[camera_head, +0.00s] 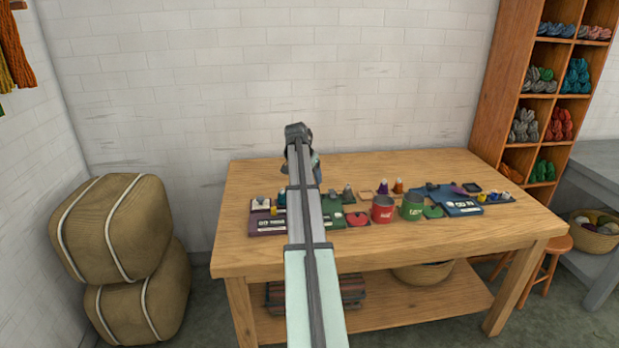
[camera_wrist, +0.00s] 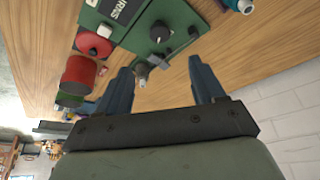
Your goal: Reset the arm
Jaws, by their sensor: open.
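My arm reaches forward over the wooden table (camera_head: 400,262) in the head view. Its end is above the table's back part, and the arm hides part of what lies there. My gripper (camera_wrist: 165,84) shows in the wrist view with its two dark fingers apart and nothing between them but table and small parts behind. A green board with a dark knob (camera_wrist: 160,31) lies beyond the fingertips. In the head view the gripper's fingers are mostly hidden behind the arm.
A red pot (camera_head: 382,211) and a green pot (camera_head: 411,208) stand on the table amid several small boards and cones. A blue board (camera_head: 462,208) lies to the right. Stacked bales (camera_head: 112,230) stand left; a yarn shelf (camera_head: 535,90) stands right. The table's front strip is clear.

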